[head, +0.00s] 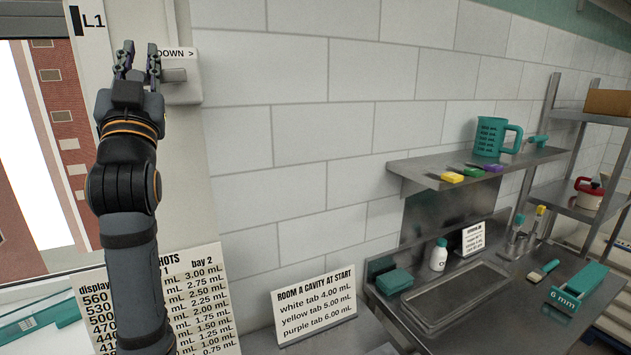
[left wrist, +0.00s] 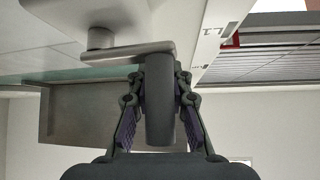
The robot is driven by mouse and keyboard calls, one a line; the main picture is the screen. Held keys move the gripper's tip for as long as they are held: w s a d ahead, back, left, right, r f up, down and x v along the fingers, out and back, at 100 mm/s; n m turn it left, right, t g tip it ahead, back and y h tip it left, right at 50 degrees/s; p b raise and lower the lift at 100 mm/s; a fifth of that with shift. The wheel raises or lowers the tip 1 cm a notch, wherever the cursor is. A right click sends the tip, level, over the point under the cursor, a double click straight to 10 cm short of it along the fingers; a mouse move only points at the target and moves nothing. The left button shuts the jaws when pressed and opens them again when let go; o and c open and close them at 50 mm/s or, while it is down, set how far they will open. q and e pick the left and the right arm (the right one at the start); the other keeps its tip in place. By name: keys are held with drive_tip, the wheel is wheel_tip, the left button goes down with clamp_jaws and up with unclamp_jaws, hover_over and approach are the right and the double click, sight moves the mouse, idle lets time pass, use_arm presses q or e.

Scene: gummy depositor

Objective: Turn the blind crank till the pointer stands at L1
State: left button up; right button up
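The blind crank shows best in the left wrist view: a round hub (left wrist: 101,38), a flat grey arm (left wrist: 125,52) and a rounded grey handle (left wrist: 160,110). In the head view the crank's grey hub (head: 174,75) sits on a pale box labelled "DOWN >" (head: 187,92). The L1 mark (head: 93,20) is at the top left, beside a black bar (head: 76,20). A red piece (left wrist: 231,41) shows near L1 in the wrist view; I cannot tell if it is the pointer.
Blind slats (left wrist: 265,62) lie beside the scale strip in the wrist view. A steel shelf (head: 410,165) and worktop are at the right. The tiled wall beside the crank is clear.

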use_arm(q)
clamp_jaws()
wheel_tip(320, 180, up, 3)
drive_tip(key=shift+d+f+p, duration=0.1)
drive_tip(key=shift+p, duration=1.15)
drive_tip(key=shift+w+d, duration=0.1)
drive_tip(key=shift+w+d+r+p, duration=0.3)
drive_tip(key=shift+d+r+p, duration=0.1)
drive_tip(key=shift+r+p, duration=0.3)
drive_tip(key=shift+w+d+r, duration=0.1)
drive_tip(key=shift+d+r, duration=0.05)
